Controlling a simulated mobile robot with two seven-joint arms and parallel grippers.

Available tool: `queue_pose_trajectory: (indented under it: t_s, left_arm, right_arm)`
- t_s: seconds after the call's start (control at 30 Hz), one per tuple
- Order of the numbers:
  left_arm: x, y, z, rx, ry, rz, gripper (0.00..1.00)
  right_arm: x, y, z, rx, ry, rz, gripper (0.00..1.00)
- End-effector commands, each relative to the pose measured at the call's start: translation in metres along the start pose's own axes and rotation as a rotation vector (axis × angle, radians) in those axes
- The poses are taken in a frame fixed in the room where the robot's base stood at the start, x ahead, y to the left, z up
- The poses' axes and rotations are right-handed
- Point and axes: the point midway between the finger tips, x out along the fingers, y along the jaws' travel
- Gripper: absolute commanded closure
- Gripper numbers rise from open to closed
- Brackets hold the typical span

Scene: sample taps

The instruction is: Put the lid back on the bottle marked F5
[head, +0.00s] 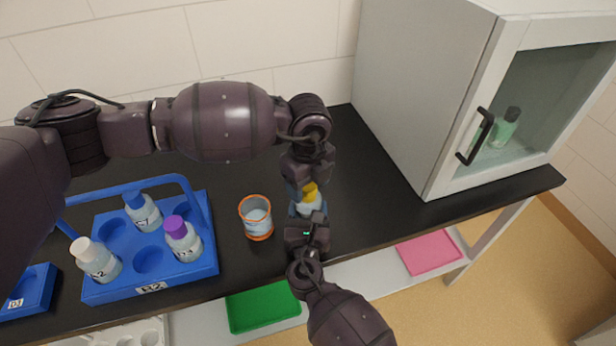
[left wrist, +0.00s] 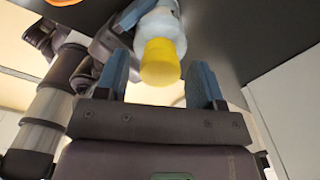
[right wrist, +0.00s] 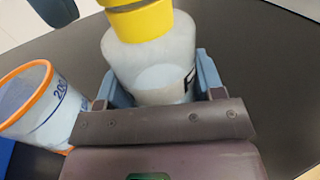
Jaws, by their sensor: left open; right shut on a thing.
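A clear bottle (head: 307,206) with a yellow lid (head: 310,190) is held upright over the black counter by my right gripper (head: 306,214), which is shut on the bottle's body. In the right wrist view the bottle (right wrist: 150,65) fills the jaws, and the yellow lid (right wrist: 140,20) sits on its neck. The edge of a label shows, but its marking cannot be read. My left gripper (head: 304,186) is open above the bottle. In the left wrist view its fingers stand on either side of the yellow lid (left wrist: 160,62), with gaps beside it.
A beaker with an orange rim (head: 257,222) stands just left of the bottle. A blue rack (head: 190,262) holds bottles with white, blue and purple lids. A cabinet (head: 440,100) with a closed glass door stands at the right. A small blue tray (head: 35,290) lies far left.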

Motion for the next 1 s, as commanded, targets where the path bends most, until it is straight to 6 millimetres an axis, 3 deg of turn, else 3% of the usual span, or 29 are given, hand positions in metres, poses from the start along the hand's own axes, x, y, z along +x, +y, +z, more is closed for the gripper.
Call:
queue_pose_trajectory:
  t_s: [0.2,0.53,0.8,1.0]
  left_arm:
    - [0.0000,0.0000,-0.0001,0.000,0.000,0.000,0.39]
    - [-0.0001,0.0000,-0.0002,0.000,0.000,0.000,0.88]
    - [-0.0002,0.0000,-0.0001,0.034,0.000,0.000,0.89]
    - [-0.0002,-0.0002,0.0000,0.270,0.000,-0.001,0.90]
  right_arm:
    - [0.0000,0.0000,0.0000,0.000,0.000,0.000,1.00]
    - [0.0000,0.0000,0.0000,0.000,0.000,0.000,1.00]
    - [0.0000,-0.0001,0.0000,0.000,0.000,0.000,1.00]
    - [0.0001,-0.0001,0.0000,0.000,0.000,0.000,1.00]
